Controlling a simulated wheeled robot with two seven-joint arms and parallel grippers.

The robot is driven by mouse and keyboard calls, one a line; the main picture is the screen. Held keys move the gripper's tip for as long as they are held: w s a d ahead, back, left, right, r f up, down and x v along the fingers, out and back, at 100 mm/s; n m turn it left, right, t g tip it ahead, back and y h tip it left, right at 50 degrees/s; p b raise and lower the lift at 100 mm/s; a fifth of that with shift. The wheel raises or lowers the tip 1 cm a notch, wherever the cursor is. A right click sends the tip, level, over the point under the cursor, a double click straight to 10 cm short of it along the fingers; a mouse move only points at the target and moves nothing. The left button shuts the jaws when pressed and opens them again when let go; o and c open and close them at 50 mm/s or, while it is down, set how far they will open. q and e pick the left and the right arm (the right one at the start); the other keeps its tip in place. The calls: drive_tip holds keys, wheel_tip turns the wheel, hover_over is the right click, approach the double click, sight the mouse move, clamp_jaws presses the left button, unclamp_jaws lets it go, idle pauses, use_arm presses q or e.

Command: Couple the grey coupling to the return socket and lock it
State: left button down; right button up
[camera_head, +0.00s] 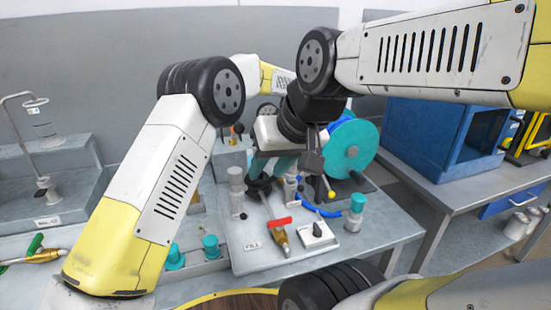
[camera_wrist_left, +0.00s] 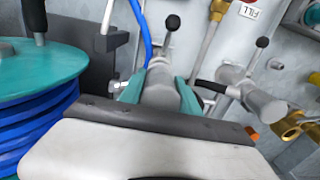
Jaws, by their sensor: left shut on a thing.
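My left gripper (camera_head: 272,172) reaches down over the work plate with its teal fingers closed. In the left wrist view, the gripper (camera_wrist_left: 160,95) is shut on a grey cylindrical coupling (camera_wrist_left: 159,88), one finger on each side. A short lever with a black ball (camera_wrist_left: 172,22) shows just beyond it. The coupling (camera_head: 291,187) is partly hidden by the fingers in the head view. Its lower end and any return socket beneath it are hidden, so I cannot tell whether it is seated. My right gripper is not in view.
A similar grey fitting (camera_head: 237,192) with ball levers stands close by on the left. The teal reel (camera_head: 350,147) stands behind right.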

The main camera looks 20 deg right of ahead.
sight(291, 171)
use_arm(q)
drive_tip(key=shift+f, duration=0.1)
drive_tip(key=shift+f, duration=1)
drive_tip(key=shift+f, duration=0.35)
idle(0.4)
drive_tip(key=c, duration=0.8)
unclamp_jaws()
drive_tip(key=shift+c, duration=0.4)
drive_tip(key=shift+r, duration=5)
